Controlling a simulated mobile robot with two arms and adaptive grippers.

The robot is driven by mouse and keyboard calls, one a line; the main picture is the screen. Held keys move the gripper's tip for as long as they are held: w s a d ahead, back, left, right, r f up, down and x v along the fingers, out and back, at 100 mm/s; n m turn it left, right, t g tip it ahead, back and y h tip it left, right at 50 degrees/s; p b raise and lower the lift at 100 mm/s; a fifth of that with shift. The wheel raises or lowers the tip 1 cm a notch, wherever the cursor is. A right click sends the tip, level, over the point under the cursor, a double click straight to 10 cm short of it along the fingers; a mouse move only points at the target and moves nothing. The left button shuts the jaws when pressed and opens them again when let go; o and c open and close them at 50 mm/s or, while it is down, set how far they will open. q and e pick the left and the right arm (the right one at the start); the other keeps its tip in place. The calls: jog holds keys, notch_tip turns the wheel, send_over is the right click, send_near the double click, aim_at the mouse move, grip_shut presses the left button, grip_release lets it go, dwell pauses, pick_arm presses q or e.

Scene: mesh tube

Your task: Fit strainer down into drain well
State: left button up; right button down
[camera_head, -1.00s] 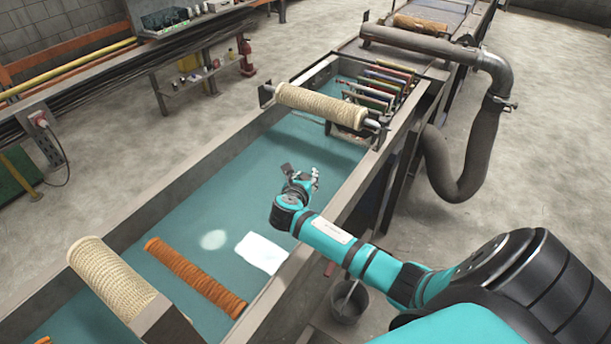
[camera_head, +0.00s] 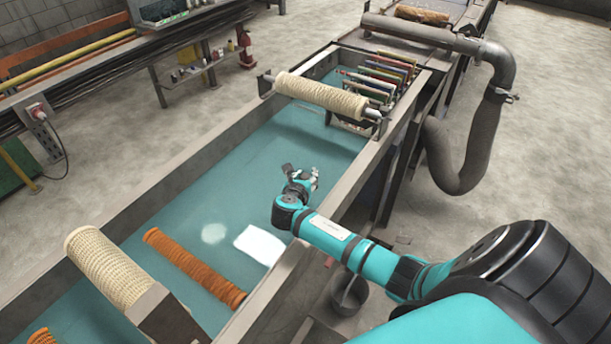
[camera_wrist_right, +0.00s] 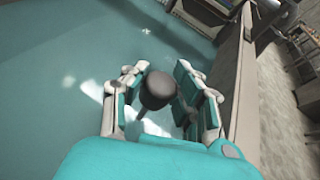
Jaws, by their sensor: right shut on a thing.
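My right gripper (camera_head: 300,178) is over the teal trough near its right wall in the head view. In the right wrist view the same gripper (camera_wrist_right: 158,95) has its fingers on both sides of a dark grey rounded piece (camera_wrist_right: 158,88) with a short stem and is shut on it. This is likely the strainer; in the head view the gripper mostly hides it. The drain well cannot be made out in either view. My left gripper is not in view.
The trough's side wall (camera_head: 345,205) runs close beside my right arm. A cream roller (camera_head: 322,95) crosses the trough ahead, with several coloured slats (camera_head: 375,80) behind it. Another cream roller (camera_head: 105,268) and an orange roll (camera_head: 195,268) are nearer. A bucket (camera_head: 348,297) stands outside.

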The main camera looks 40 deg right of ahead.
jog(key=c, duration=1)
grip_release()
jog(key=shift+o, duration=0.2)
jog(key=v, duration=1.2)
